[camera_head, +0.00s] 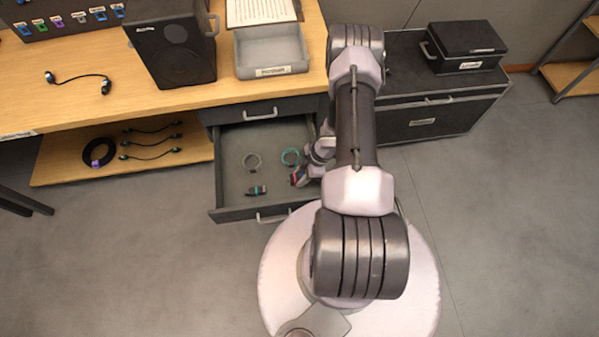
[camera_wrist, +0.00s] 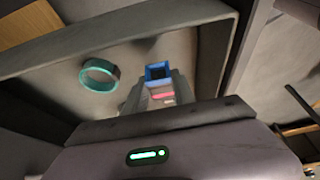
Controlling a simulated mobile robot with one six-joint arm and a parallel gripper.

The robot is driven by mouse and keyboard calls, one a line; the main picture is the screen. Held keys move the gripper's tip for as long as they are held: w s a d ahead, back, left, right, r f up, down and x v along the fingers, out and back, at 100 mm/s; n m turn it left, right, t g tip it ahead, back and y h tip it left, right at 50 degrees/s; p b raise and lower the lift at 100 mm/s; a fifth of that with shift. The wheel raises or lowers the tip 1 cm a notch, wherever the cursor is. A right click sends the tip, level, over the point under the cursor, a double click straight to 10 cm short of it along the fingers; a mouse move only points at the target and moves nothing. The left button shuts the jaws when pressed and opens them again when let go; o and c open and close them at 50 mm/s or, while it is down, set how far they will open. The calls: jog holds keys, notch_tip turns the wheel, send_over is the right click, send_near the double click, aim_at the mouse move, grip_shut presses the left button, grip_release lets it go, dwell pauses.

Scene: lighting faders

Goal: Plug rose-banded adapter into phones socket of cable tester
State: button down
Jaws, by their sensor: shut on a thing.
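My gripper (camera_head: 299,177) is low at the right side of the open drawer, partly hidden by my arm in the head view. In the wrist view its jaws (camera_wrist: 160,98) are shut on the rose-banded adapter (camera_wrist: 161,97), which has a square blue end and a pink-red band. The blue end points away from the gripper. I cannot pick out the cable tester or its phones socket for sure.
On the desk (camera_head: 120,98) are a speaker (camera_head: 180,55), a grey tray (camera_head: 270,58) and a dark panel with coloured blocks (camera_head: 70,20).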

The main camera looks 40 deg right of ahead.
notch_tip(320, 180, down, 6)
jog(key=b, duration=0.4)
jog(key=shift+r, duration=0.15)
jog(key=p+v, duration=0.6)
jog(key=v, duration=0.3)
jog(key=shift+p, duration=0.3)
jog(key=shift+w+a, duration=0.1)
jog(key=shift+a, duration=0.05)
